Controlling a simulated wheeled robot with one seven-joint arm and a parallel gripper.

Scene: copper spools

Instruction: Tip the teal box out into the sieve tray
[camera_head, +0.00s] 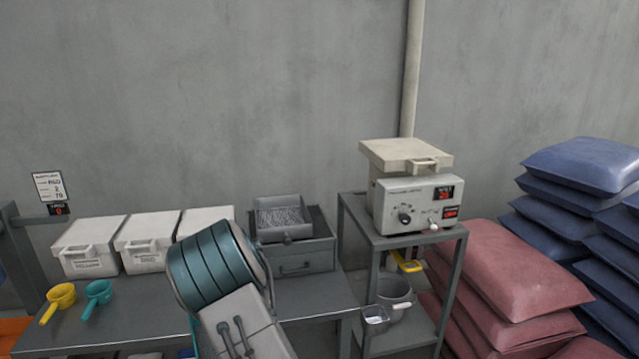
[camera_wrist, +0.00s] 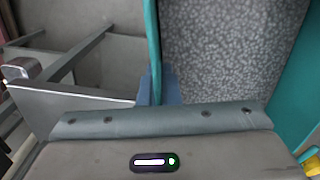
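The teal box (camera_wrist: 153,35) fills the upper right of the wrist view. Its two teal walls flank a bed of grey speckled contents. My gripper (camera_wrist: 158,88) is at the near end of the left wall, with its blue-grey fingertips closed on that wall. In the head view my arm covers the front middle of the bench, and the gripper is hidden. A grey tray (camera_head: 284,237) with small pale bits in it, seemingly the sieve tray, sits on a grey drawer unit (camera_head: 318,256) just behind and right of my arm.
Several white lidded bins (camera_head: 148,235) stand along the back of the bench (camera_head: 313,292). A yellow scoop (camera_head: 58,300) and a teal scoop (camera_head: 98,295) lie at its left. A cream machine (camera_head: 405,200) stands on a metal stand (camera_head: 447,240) at right, beside stacked sacks (camera_head: 512,270).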

